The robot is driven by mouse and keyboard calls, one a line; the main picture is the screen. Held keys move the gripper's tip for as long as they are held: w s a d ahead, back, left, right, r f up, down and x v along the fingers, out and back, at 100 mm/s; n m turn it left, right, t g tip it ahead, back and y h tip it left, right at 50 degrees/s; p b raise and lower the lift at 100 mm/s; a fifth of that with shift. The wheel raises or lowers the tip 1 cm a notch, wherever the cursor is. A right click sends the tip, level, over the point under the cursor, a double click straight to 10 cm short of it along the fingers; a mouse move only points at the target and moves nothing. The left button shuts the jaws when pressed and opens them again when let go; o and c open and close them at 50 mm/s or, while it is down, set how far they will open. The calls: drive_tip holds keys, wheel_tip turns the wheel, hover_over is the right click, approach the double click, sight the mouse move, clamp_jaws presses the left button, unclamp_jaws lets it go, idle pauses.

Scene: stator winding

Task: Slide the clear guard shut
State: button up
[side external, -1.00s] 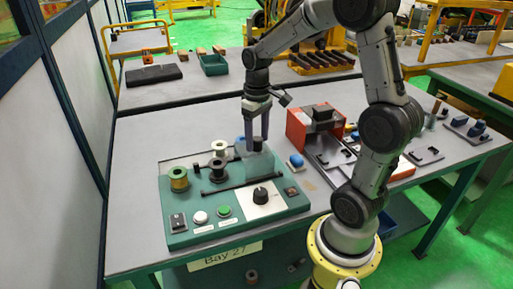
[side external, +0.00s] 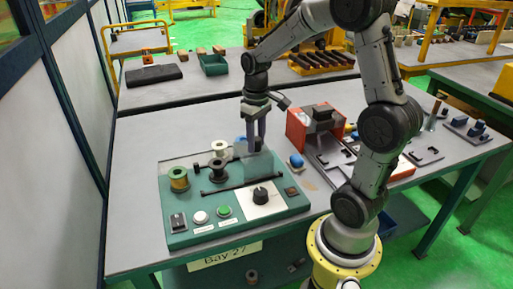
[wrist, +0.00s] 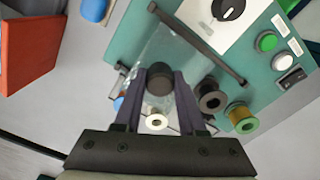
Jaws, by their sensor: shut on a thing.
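The clear guard (side external: 262,168) is a see-through panel at the right rear of the green winding station (side external: 182,238). In the wrist view the clear guard (wrist: 178,48) lies beside a black rail (wrist: 205,45). A black round knob (wrist: 160,79) stands at the guard. My gripper (side external: 256,147) points down, with its two dark fingers shut on the knob, one on each side. The guard's edges are faint, so its exact extent is hard to tell.
A gold wire spool (side external: 178,180), a black spool (side external: 217,172) and a white spool (side external: 220,148) stand on the station left of my gripper. A blue part (side external: 296,160) and a red-orange machine (side external: 298,128) are at the right.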

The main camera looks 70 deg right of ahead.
drive_tip(key=shift+w+a, duration=3.6)
drive_tip(key=shift+w, duration=0.1)
drive_tip(key=o, duration=0.9)
drive_tip(key=shift+s, duration=0.1)
drive_tip(key=shift+o, duration=0.2)
drive_tip(key=shift+r, duration=0.1)
drive_tip(key=shift+r, duration=2.95)
